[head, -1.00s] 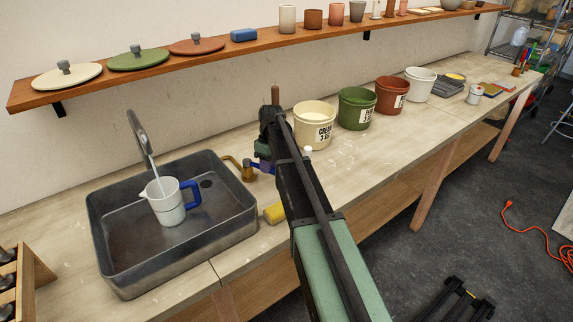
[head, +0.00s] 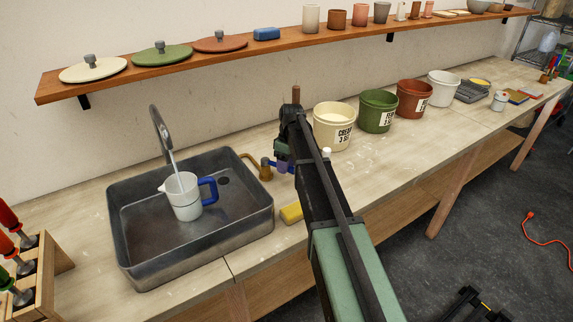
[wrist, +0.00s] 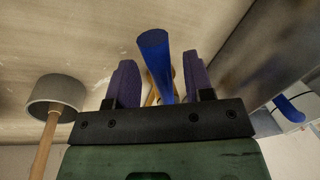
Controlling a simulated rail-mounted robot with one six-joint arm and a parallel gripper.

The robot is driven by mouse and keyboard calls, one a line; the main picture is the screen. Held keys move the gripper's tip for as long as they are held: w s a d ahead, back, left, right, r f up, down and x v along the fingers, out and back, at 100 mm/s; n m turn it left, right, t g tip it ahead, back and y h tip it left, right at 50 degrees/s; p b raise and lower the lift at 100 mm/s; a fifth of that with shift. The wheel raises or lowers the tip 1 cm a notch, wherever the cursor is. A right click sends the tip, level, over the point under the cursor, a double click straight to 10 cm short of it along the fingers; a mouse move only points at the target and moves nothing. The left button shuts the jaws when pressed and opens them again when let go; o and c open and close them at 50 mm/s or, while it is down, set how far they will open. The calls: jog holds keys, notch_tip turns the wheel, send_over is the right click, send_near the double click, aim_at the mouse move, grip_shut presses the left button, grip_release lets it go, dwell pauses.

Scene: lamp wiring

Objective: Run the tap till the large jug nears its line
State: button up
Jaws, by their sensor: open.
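The large jug (head: 184,199) is white with a blue handle and stands upright in the sink (head: 240,229). A pale stream (head: 174,162) runs from the grey spout (head: 160,130) down into its mouth. The water level and the line cannot be made out. The brass tap valve (head: 265,170) sits beside the sink, with a blue lever (wrist: 155,58). My gripper (head: 282,160) is at the lever. In the wrist view its purple fingers (wrist: 163,82) are open, one on each side of the lever, with gaps showing. The jug's blue handle also shows at the right edge there (wrist: 289,108).
A yellow sponge (head: 291,213) lies near the counter's front edge. Cream (head: 334,137), green, red and white buckets stand along the counter to the right. A rack of red- and green-handled tools (head: 38,278) is at left. A shelf (head: 190,67) with lids runs above.

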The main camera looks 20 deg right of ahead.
notch_tip(320, 180, up, 11)
jog(key=w+d+p, duration=0.1)
jog(key=p, duration=0.9)
jog(key=shift+w+d+f+p, duration=0.15)
jog(key=shift+d+f+p, duration=0.05)
jog(key=shift+d+p, duration=0.1)
dwell(1.6)
jog(key=f+b, duration=0.3)
jog(key=s+a+f+b, duration=0.1)
jog(key=f+b, duration=0.7)
jog(key=shift+s+a, duration=0.15)
jog(key=shift+a, duration=0.15)
jog(key=shift+r, duration=0.2)
grip_shut()
